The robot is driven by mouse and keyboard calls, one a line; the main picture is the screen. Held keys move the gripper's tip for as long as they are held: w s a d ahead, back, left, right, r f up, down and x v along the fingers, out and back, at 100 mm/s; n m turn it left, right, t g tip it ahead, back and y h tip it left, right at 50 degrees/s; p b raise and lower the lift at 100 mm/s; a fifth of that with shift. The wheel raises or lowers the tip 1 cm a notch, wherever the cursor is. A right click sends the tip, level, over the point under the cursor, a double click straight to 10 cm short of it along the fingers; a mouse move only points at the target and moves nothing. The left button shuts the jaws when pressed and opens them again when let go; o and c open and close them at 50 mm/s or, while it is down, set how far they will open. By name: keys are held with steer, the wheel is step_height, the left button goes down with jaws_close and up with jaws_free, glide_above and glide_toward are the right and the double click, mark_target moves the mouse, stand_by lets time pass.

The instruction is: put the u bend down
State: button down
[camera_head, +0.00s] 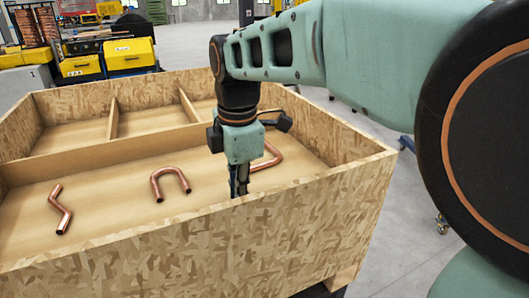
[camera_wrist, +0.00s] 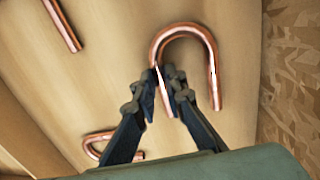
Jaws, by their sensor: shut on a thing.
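In the wrist view, my gripper (camera_wrist: 165,82) is shut on one leg of a copper U bend (camera_wrist: 207,45). The U's curve is toward the top of the picture, and its other leg hangs free at the right. In the head view, my gripper (camera_head: 238,190) points down inside the wooden bin, just behind its front wall. That wall and my gripper hide the held U bend there. I cannot tell whether it touches the bin floor.
A second U-shaped tube (camera_head: 170,183) and a zigzag tube (camera_head: 62,210) lie on the bin floor left of my gripper. Another bent tube (camera_head: 275,155) lies just behind it. The bin's front wall (camera_head: 220,245) is close; dividers (camera_head: 113,118) stand farther back.

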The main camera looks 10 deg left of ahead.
steer(key=shift+f, duration=0.25)
steer(key=c, duration=2)
jaws_free()
steer(key=shift+r, duration=0.1)
steer(key=r, duration=0.4)
steer(key=r+p, duration=0.1)
steer(key=r, duration=0.3)
steer(key=s+r, duration=0.1)
steer(key=r, duration=0.3)
steer(key=shift+s+d+r+p, duration=0.1)
steer(key=shift+d+r+p, duration=0.05)
steer(key=shift+d+p, duration=0.2)
